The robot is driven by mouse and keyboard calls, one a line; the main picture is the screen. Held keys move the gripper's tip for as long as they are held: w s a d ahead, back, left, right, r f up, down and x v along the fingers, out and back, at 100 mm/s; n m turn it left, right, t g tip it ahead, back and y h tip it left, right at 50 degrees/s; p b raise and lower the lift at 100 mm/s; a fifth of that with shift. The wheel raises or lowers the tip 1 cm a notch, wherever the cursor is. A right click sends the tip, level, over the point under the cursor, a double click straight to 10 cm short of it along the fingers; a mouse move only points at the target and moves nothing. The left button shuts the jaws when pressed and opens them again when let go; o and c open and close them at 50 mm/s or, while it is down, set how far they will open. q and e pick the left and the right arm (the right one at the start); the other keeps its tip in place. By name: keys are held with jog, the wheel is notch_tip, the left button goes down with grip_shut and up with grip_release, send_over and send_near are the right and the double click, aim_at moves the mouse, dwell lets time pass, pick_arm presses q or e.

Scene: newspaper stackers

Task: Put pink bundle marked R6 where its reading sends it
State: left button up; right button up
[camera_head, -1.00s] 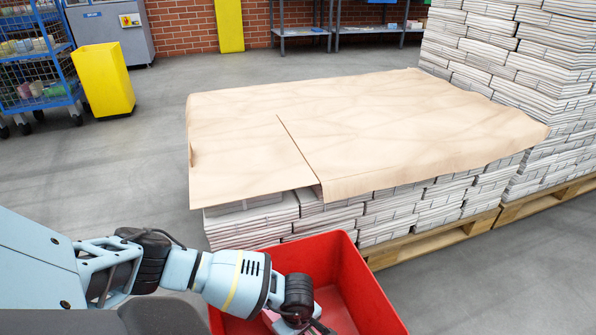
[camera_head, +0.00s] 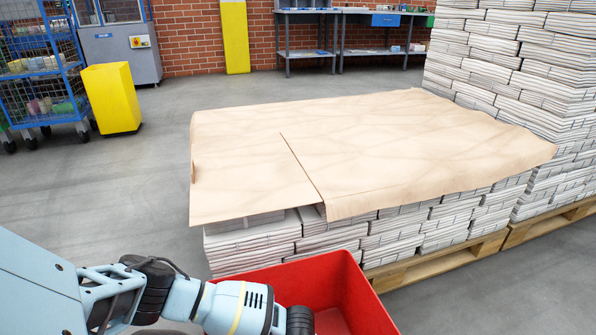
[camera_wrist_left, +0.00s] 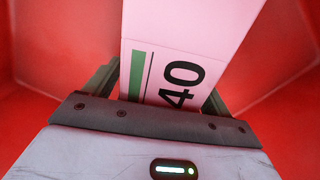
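A pink bundle (camera_wrist_left: 190,40) stands out in the left wrist view, with a green bar and the black number 40 on its face. No R6 mark shows in this view. It is inside the red bin (camera_head: 365,290), whose walls fill the wrist view's background. My left gripper (camera_wrist_left: 163,92) has one dark finger at each side of the bundle; whether they press on it I cannot tell. In the head view my left arm reaches into the bin, and its gripper and the bundle are below the picture's edge. My right gripper is not in view.
Brown paper sheets (camera_head: 390,150) cover a low stack of newspapers on a pallet (camera_head: 440,262) behind the bin. A tall stack (camera_head: 500,80) rises at right. A yellow bin (camera_head: 110,98), blue cage trolley and grey shelf table (camera_head: 350,45) stand farther back. Floor at left is clear.

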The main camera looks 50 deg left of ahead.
pick_arm(q)
notch_tip(320, 180, up, 12)
jog(key=p, duration=0.6)
jog(key=shift+r, duration=0.2)
